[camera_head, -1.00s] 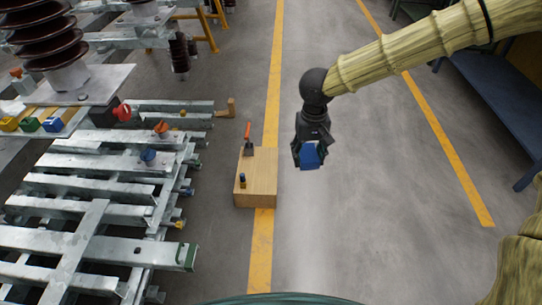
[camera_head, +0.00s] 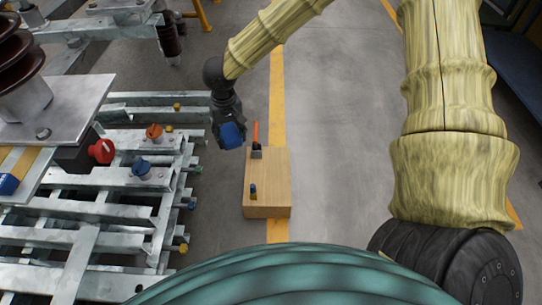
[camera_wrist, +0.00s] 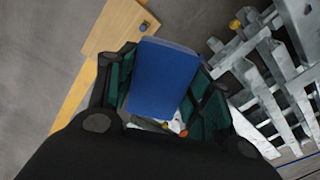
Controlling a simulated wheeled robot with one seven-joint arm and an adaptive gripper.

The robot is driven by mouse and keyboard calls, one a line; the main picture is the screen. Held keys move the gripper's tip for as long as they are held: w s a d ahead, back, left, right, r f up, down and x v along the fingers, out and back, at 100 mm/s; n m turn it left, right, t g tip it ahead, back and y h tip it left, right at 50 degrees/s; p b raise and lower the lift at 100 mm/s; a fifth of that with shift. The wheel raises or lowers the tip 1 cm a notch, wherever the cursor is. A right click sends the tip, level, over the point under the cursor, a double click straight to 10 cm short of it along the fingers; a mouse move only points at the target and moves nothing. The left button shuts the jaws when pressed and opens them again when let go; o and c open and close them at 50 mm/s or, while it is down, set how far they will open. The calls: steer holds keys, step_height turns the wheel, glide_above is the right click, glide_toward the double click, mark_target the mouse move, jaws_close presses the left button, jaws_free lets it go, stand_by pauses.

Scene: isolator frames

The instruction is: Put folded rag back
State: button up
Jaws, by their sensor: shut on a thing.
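The folded rag is a blue block-like piece (camera_head: 233,137) in the head view. My gripper (camera_head: 227,122) is shut on it and holds it in the air, between the metal frames and a wooden box. In the wrist view the rag (camera_wrist: 163,80) fills the space between the dark green-lined fingers (camera_wrist: 160,92). It hides part of what lies behind it.
The wooden box (camera_head: 275,200) stands on the floor across a yellow line, with an orange-handled tool (camera_head: 255,140) and a small blue-and-yellow item (camera_head: 253,192) on top. Galvanised metal frames (camera_head: 90,210) with red (camera_head: 101,151), orange (camera_head: 154,131) and blue (camera_head: 141,166) knobs fill the left. Floor to the right is clear.

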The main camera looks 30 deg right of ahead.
steer(key=s+d+f+m+b, duration=0.1)
steer(key=d+f+b, duration=0.3)
steer(key=f, duration=0.8)
steer(key=s+d+f+m+b, duration=0.2)
steer(key=s+d+f+b, duration=0.2)
steer(key=f, duration=0.9)
steer(key=s+d+f+m+b, duration=0.1)
steer(key=s+d+f+b, duration=0.2)
steer(key=f, duration=1)
steer(key=shift+s+d+f+m+b, duration=0.1)
steer(key=shift+d+f+m+b, duration=0.1)
steer(key=shift+d+b, duration=0.45)
steer(key=shift+s+d+f+m+b, duration=0.1)
steer(key=shift+d+m+b, duration=0.1)
steer(key=shift+d, duration=0.8)
steer(key=shift+w+d+f, duration=0.15)
steer(key=shift+w+d, duration=0.05)
steer(key=b, duration=0.6)
glide_above(278, 175)
steer(key=shift+w+f, duration=0.15)
steer(key=shift+f, duration=0.6)
step_height(278, 175, down, 3)
steer(key=b, duration=0.2)
steer(key=shift+f+b, duration=0.2)
steer(key=shift+b, duration=0.1)
steer(key=shift+r, duration=0.1)
steer(key=o, duration=1)
